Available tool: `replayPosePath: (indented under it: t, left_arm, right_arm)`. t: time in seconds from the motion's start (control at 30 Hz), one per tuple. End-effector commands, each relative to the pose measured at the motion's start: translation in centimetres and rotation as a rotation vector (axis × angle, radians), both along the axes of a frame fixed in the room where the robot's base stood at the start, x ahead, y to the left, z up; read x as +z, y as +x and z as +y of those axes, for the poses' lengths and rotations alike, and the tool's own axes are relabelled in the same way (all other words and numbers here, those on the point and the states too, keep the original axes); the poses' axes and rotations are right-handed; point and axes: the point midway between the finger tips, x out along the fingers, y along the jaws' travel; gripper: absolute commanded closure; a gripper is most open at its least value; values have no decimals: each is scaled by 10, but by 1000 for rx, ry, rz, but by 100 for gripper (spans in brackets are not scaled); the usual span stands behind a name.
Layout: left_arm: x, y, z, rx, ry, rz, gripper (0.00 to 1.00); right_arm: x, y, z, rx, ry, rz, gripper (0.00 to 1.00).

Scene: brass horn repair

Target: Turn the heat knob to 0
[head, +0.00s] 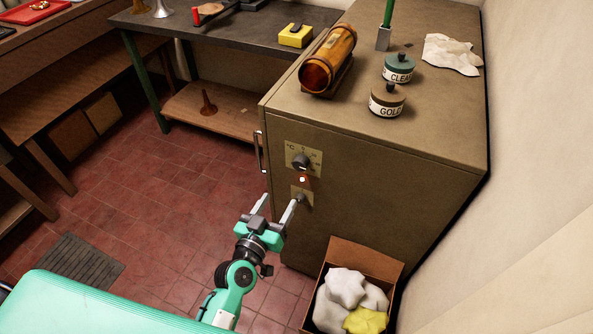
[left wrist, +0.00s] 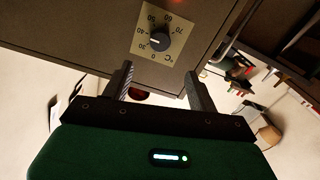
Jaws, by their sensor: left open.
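The heat knob (head: 301,161) is a dark round knob on a pale °C dial plate on the front of the khaki cabinet. In the left wrist view the knob (left wrist: 160,40) shows on its numbered plate, upside down. A short pale mark shows on the knob, but I cannot tell exactly which number it points to. My left gripper (head: 281,198) is open and empty, below and to the left of the knob in the head view. Its fingers (left wrist: 158,73) are apart from the knob in the left wrist view. My right gripper is not in view.
A lit red lamp (head: 302,180) and a second small plate with a switch (head: 301,197) sit below the dial. A vertical handle (head: 259,152) is on the cabinet edge. A cardboard box (head: 375,258) of rags stands on the floor. The tiled floor at left is mostly clear.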

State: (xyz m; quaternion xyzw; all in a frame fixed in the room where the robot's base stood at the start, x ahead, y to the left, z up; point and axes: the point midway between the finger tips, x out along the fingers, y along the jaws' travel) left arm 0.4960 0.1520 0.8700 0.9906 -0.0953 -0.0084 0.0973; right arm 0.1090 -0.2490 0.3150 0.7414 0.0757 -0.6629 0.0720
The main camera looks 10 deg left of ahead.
Motion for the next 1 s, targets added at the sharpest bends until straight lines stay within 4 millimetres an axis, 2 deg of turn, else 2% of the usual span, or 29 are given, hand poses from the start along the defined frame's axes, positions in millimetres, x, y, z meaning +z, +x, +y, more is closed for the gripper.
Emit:
replayPosePath:
  t: [0.3,0.6,0.8,1.0]
  left_arm:
    - [2,56,-11,0,-1,-1,41]
    - [1,102,-21,-1,-1,1,41]
    - [0,117,-23,-1,0,2,41]
    - [-1,120,-24,0,0,2,41]
  right_arm:
    - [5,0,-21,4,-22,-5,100]
    - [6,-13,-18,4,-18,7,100]
    - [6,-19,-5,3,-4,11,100]
    - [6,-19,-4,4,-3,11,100]
